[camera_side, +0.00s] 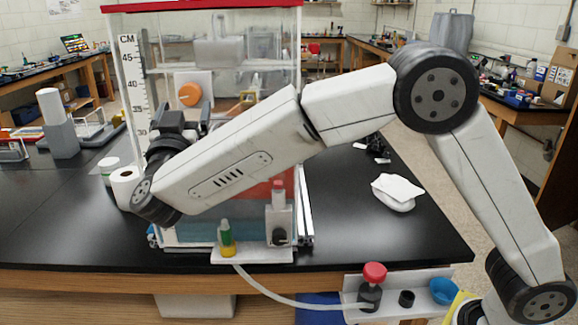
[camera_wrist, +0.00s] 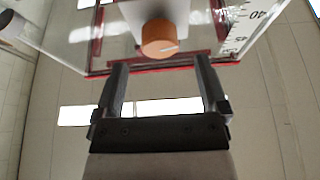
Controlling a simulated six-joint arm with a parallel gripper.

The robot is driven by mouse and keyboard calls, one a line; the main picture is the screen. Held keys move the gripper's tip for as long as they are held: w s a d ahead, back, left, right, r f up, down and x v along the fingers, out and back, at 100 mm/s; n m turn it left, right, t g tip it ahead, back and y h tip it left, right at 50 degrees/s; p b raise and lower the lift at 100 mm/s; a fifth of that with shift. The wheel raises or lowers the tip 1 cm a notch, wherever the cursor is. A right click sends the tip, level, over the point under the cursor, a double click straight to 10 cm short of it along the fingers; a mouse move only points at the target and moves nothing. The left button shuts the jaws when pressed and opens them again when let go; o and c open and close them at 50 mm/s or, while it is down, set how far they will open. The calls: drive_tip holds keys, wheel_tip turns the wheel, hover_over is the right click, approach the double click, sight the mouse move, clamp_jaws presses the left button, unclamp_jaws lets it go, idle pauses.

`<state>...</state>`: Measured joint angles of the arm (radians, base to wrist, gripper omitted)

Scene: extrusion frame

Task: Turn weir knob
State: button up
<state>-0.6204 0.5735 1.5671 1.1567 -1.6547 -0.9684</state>
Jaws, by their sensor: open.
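The weir knob (camera_side: 190,94) is a round orange knob on a pale plate on the front of a clear tank. In the wrist view the orange knob (camera_wrist: 160,38) has a light mark on its face and sits beyond the fingertips, roughly midway between them. My gripper (camera_wrist: 161,68) is open with its two dark fingers apart and nothing between them. In the side view my gripper (camera_side: 190,122) is just below the knob, pointing up toward it. I cannot tell the exact gap, but the fingers do not appear to touch the knob.
The clear tank (camera_side: 270,85) has a red top rim and a centimetre scale (camera_side: 133,85) on its left. Below stand a green and yellow fitting (camera_side: 226,240) and a red-topped valve (camera_side: 279,210). A hose (camera_side: 290,299) runs to a red-capped part (camera_side: 373,275). A white cloth (camera_side: 397,192) lies right.

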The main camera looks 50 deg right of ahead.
sight(188, 97)
drive_tip(key=shift+x, duration=2.35)
clamp_jaws()
drive_tip(key=shift+m+g+h, duration=0.45)
drive_tip(key=shift+m+g, duration=0.2)
drive_tip(key=shift+m, duration=0.7)
drive_tip(key=shift+m+g+h, duration=0.45)
drive_tip(key=shift+m+g, duration=0.2)
drive_tip(key=shift+m, duration=0.7)
unclamp_jaws()
drive_tip(key=v, duration=0.8)
